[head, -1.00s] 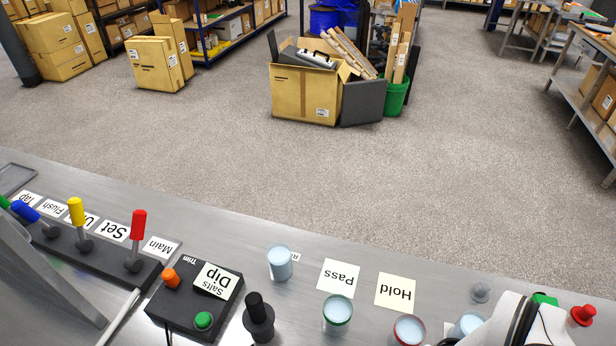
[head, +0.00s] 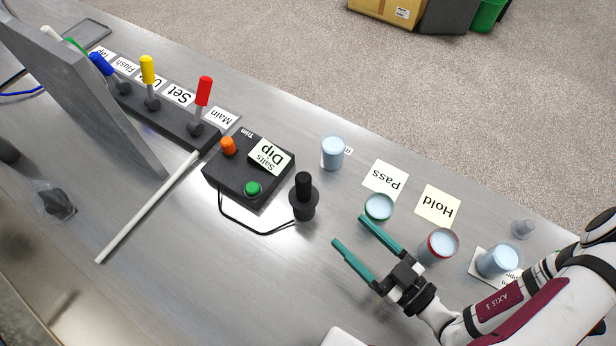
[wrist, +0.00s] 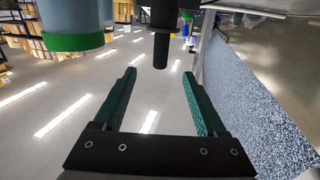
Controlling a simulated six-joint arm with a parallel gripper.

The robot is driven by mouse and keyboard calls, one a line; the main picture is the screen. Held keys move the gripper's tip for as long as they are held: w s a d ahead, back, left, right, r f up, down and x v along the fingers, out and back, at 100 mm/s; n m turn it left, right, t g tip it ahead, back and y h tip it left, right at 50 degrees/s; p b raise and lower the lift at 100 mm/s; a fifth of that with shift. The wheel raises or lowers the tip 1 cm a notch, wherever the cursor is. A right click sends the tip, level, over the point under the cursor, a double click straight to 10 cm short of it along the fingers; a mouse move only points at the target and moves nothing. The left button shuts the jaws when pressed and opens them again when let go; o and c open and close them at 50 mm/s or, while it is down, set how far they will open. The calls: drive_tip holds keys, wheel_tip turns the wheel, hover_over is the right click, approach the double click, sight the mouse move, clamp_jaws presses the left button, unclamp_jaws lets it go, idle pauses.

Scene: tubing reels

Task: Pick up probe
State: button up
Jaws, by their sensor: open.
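The probe (head: 304,187) looks like a black handle standing upright in a round black holder (head: 304,211), with a black cable running to the control box. My gripper (head: 351,231) has two teal fingers, open and empty, to the right of and nearer than the probe, pointing toward it. In the wrist view, the dark probe handle (wrist: 161,48) shows upside down, ahead of and between the fingertips of my gripper (wrist: 159,73). It is apart from both fingers. The probe's lower end is hidden in the holder.
A green-rimmed cup (head: 379,207) stands close beside my gripper. A red-rimmed cup (head: 437,246) and a plain cup (head: 497,260) stand to the right; another cup (head: 332,153) is behind. The control box (head: 230,186) is left of the probe. Bare bench (head: 235,285) lies in front.

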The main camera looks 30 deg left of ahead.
sight(309, 195)
drive_tip(key=x, duration=1)
drive_tip(key=f+x, duration=0.1)
drive_tip(key=x, duration=0.4)
drive_tip(key=shift+d, duration=0.1)
clamp_jaws()
